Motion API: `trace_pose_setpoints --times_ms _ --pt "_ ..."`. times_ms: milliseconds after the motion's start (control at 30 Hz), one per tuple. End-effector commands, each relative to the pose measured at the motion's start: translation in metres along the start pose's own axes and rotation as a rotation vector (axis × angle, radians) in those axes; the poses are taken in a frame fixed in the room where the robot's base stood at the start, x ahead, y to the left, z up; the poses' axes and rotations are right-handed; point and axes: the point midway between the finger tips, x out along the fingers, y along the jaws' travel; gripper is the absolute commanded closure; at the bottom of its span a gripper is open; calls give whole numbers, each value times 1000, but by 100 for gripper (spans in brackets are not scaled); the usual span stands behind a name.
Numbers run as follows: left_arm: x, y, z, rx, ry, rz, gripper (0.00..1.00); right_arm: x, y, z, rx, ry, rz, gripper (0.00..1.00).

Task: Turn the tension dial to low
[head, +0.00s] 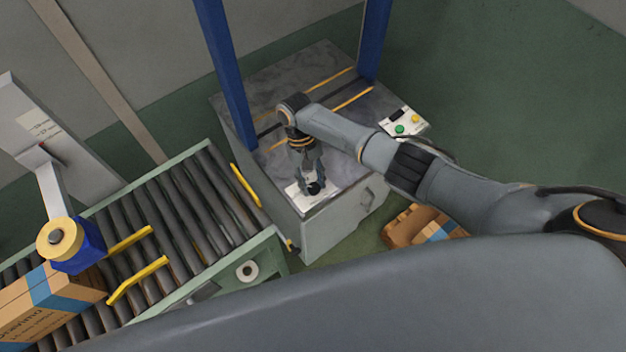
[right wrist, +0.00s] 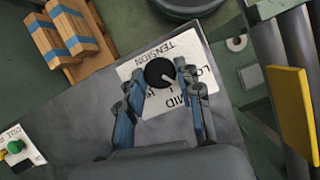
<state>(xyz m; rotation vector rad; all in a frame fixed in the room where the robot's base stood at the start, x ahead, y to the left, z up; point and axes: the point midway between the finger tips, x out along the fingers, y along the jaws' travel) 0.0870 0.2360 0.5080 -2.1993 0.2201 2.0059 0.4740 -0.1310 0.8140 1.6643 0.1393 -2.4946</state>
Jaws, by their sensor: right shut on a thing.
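The tension dial (right wrist: 160,73) is a round black knob on a white plate (right wrist: 181,50) marked TENSION, which reads upside down in the right wrist view. Its white pointer line points to the lower right there, roughly toward the MD mark. LO is partly visible beyond the right finger, and the third mark is largely hidden. My right gripper (right wrist: 161,84) is shut on the dial, with one finger on each side. In the head view, the right gripper (head: 314,186) points down at the dial near the front corner of the grey machine top. My left gripper is out of view.
A control box (head: 404,123) with green and yellow buttons sits at the machine's right edge. Blue posts (head: 224,75) rise from the machine. A roller conveyor (head: 190,205) with yellow guides lies left, carrying a cardboard box (head: 45,305). More cardboard (head: 415,228) lies below, right of the machine.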

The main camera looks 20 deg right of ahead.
Motion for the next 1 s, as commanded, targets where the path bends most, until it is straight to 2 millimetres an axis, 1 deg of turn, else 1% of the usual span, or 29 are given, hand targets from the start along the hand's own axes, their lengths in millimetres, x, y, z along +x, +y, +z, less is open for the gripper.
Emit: trace_pose_setpoints --times_ms 200,500,700,1000 --pt "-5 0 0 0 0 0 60 0 -3 1 -174 -1 71 96" --pt "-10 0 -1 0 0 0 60 0 -4 1 -344 0 141 96" --pt "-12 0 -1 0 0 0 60 0 -4 1 -402 0 165 96" --pt "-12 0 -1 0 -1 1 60 1 -4 1 -426 0 175 96"
